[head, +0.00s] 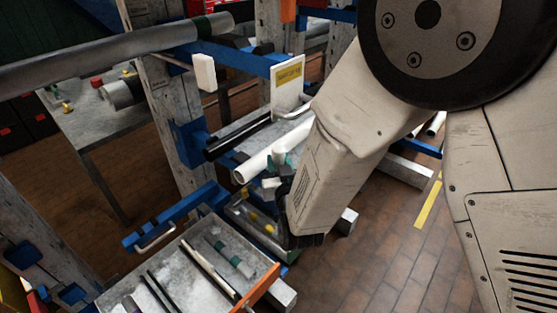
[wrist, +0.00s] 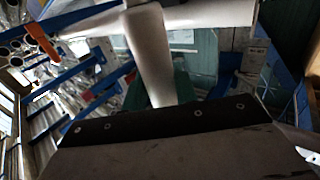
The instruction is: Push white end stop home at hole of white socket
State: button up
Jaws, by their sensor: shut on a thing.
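My gripper (head: 280,163), with green fingers, is low beside the near end of a white tube (head: 262,158). In the wrist view my gripper (wrist: 160,92) is shut on a white, rod-like piece, which I take for the white end stop (wrist: 148,50). Its far end meets or overlaps a white crosswise tube (wrist: 215,14), probably the white socket; I cannot tell touching from overlap. A small white part (head: 271,182) shows by the fingers in the head view. The hole is not visible, and my arm hides part of the tube.
A black rod (head: 237,137) lies beside the white tube. A white plate with a yellow label (head: 288,85) stands behind. A grey tray (head: 187,287) with rods is at lower front. Blue brackets and wooden posts (head: 180,140) crowd the left; brick floor is open at lower right.

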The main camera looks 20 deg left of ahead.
jog(key=shift+f, duration=0.35)
jog(key=o, duration=1.1)
jog(key=v, duration=0.7)
jog(key=shift+s+d, duration=0.2)
jog(key=shift+s, duration=0.1)
jog(key=shift+f, duration=0.15)
